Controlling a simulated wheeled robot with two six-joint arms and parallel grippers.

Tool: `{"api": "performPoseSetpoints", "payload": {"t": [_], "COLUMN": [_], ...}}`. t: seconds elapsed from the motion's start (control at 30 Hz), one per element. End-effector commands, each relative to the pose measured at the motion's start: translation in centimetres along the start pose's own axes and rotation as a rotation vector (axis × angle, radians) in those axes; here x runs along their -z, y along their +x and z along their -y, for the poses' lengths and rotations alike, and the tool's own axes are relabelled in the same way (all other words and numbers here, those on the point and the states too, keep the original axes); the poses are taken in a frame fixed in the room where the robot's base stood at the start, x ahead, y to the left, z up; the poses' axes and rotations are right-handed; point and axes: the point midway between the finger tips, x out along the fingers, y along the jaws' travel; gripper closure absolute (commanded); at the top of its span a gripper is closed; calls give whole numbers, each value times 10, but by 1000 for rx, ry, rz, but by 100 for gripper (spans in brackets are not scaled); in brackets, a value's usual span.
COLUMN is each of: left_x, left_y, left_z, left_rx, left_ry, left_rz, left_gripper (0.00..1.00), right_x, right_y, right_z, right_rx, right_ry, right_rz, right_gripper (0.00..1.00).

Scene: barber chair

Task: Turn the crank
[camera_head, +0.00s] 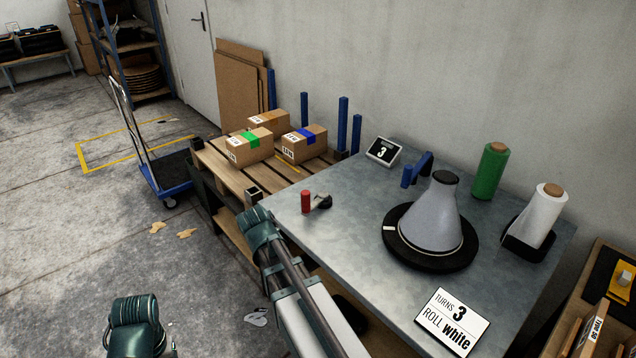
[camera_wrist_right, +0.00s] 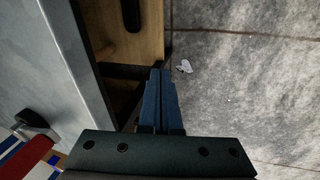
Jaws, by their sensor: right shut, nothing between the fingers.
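The crank (camera_head: 322,202) sits on the grey metal table near its left edge, with an upright red handle (camera_head: 306,202) on a short dark arm. In the right wrist view the red handle (camera_wrist_right: 35,155) lies at the lower left. My right gripper (camera_wrist_right: 162,85) is shut and empty, pointing past the table edge toward the shelf and floor, apart from the crank. In the head view its fingers are hidden behind my arm. My left gripper is out of view. A counter (camera_head: 382,151) shows 3. A card (camera_head: 452,322) reads "TURNS 3, ROLL white".
A grey cone (camera_head: 432,222) stands on a black turntable (camera_head: 470,252). A green roll (camera_head: 491,172) and a white roll (camera_head: 543,215) stand at the table's back right. Several boxes (camera_head: 248,150) lie on a pallet (camera_head: 225,165). The table around the crank is clear.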

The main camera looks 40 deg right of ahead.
Motion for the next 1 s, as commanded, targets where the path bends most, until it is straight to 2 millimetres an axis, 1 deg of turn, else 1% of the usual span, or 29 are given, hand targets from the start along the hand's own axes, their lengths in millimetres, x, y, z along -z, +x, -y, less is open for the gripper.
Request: {"api": "performPoseSetpoints", "payload": {"t": [0.03, 0.07, 0.1, 0.13, 0.17, 0.2, 0.23, 0.27, 0.3, 0.37, 0.4, 0.47, 0.5, 0.6, 0.7, 0.8, 1.0], "left_x": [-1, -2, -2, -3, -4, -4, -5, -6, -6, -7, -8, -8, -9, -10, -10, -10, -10], "left_y": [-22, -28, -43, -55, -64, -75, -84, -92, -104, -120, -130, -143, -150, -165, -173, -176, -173], "left_z": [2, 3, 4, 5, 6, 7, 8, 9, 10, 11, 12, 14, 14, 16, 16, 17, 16], "left_rx": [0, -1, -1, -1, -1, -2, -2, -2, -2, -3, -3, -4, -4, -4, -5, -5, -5], "left_ry": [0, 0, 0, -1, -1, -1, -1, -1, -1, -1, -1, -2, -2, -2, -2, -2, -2], "left_rz": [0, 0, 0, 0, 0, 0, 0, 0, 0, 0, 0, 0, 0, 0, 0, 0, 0], "left_gripper": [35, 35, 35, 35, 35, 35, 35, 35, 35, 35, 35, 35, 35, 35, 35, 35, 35], "right_x": [-11, -14, -14, -10, -6, -2, 0, 1, 2, 2, 2, 0, -2, -7, -11, -14, -13], "right_y": [-20, -27, -42, -52, -57, -65, -72, -78, -88, -101, -110, -121, -128, -142, -151, -154, -151], "right_z": [4, 10, 7, -6, -22, -42, -56, -71, -92, -122, -141, -168, -185, -220, -242, -253, -254], "right_rx": [107, 173, 258, 297, 317, 342, 361, 380, 402, 432, 448, 469, 480, 498, 509, 512, 515], "right_ry": [36, 57, 99, 139, 174, 220, 254, 288, 335, 402, 445, 506, 542, 617, 664, 689, 695], "right_rz": [-14, -26, -48, -65, -81, -103, -121, -141, -167, -209, -238, -278, -304, -359, -397, -418, -424], "right_gripper": [100, 100, 100, 100, 100, 100, 100, 100, 100, 100, 100, 100, 100, 100, 100, 100, 100]}}
